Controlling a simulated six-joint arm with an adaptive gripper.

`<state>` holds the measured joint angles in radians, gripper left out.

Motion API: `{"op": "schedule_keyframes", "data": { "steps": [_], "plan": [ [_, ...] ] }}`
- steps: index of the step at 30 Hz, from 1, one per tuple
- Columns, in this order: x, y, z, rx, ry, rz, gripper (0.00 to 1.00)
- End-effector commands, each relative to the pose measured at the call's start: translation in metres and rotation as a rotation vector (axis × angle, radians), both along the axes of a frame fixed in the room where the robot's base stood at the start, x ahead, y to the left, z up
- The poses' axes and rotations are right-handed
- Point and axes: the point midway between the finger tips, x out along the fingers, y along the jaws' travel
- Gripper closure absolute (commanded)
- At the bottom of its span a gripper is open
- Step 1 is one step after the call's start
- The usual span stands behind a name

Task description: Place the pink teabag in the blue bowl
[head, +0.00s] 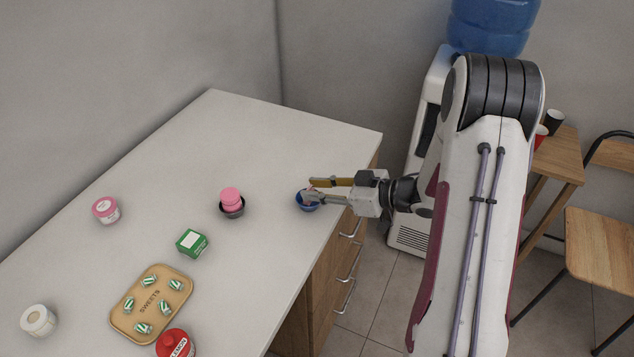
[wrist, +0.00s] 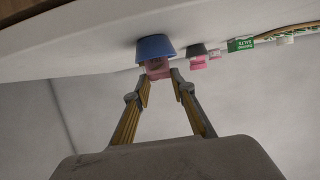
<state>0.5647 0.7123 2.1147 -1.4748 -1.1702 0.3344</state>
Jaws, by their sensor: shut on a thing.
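The blue bowl (head: 307,204) stands on the white counter near its right edge. My gripper (head: 312,190) is over the bowl, with its fingers reaching in from the right. It is shut on the pink teabag (wrist: 157,68), of which only a little shows between the fingers in the head view. The wrist view is upside down; there the pink teabag is at the mouth of the blue bowl (wrist: 155,46), between the fingertips (wrist: 160,78). I cannot tell whether it touches the bowl's inside.
A dark bowl (head: 233,212) with a pink thing (head: 230,195) in it stands to the left. A green box (head: 192,242), a pink-and-white jar (head: 105,209), a sweets tray (head: 120,316), a red lemon container (head: 174,343) and a white roll-like jar (head: 38,320) stand further left. The counter's back is clear.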

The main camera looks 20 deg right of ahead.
Motion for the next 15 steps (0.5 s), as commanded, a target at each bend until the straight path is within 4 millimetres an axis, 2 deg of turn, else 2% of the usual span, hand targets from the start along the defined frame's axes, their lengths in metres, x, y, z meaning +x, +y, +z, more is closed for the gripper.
{"op": "schedule_keyframes", "data": {
  "steps": [6, 15],
  "plan": [
    [0.0001, -0.0001, -0.0096, 0.000, 0.000, -0.001, 0.81],
    [0.0000, 0.0000, -0.0119, 0.000, 0.000, -0.001, 0.81]
  ]
}}
